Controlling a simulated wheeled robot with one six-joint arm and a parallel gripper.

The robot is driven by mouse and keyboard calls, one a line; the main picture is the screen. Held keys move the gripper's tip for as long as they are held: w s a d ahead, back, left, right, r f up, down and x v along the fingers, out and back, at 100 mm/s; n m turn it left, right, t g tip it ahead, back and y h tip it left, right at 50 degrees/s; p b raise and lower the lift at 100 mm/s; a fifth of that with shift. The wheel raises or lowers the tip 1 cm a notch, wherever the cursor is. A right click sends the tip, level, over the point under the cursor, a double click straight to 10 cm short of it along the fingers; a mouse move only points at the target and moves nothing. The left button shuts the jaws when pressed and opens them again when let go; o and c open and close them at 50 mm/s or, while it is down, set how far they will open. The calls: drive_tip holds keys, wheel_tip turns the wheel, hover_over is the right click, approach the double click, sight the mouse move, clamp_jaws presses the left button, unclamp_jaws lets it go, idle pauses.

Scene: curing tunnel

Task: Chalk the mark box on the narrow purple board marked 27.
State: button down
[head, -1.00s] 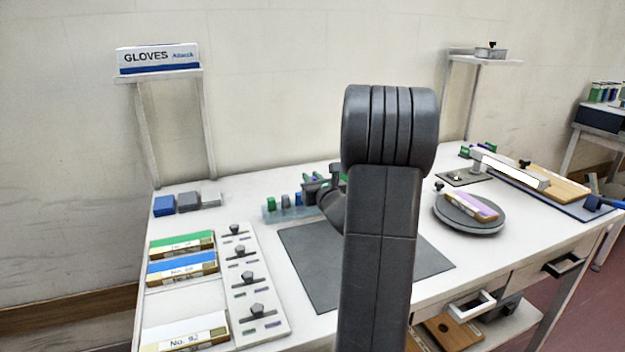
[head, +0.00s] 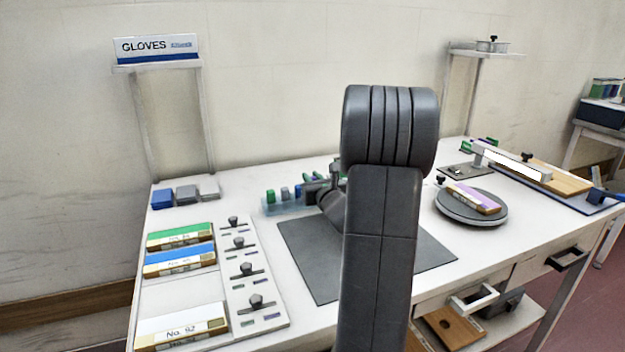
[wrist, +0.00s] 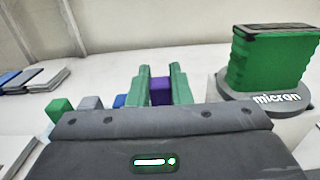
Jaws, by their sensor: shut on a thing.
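My gripper (wrist: 160,78) shows in the wrist view with two green fingers shut on a purple chalk block (wrist: 160,92). In the head view my arm hides most of the gripper, which is at the chalk rack (head: 275,209). Green (head: 270,196), grey (head: 285,193) and blue chalk blocks stand in that rack. A narrow board with a purple top (head: 472,198) lies on the round dark turntable (head: 470,216), right of my arm. Its number and mark box cannot be read here.
Green, blue and white-topped boards (head: 180,327) lie at the left, beside a panel with several knobs (head: 252,322). A dark mat (head: 310,262) covers the table's middle. A green block (wrist: 272,58) on a grey "micron" base shows in the wrist view. A clamp arm (head: 515,165) stands right.

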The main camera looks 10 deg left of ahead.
drive_tip(key=c, duration=1.2)
unclamp_jaws()
drive_tip(key=shift+c, duration=0.2)
drive_tip(key=shift+r, duration=0.15)
drive_tip(key=shift+r+p, duration=2.35)
drive_tip(key=shift+r, duration=1.1)
drive_tip(key=shift+f, duration=0.1)
drive_tip(key=shift+f+b, duration=2.3)
drive_tip(key=shift+f, duration=1.15)
drive_tip(key=shift+r, duration=0.1)
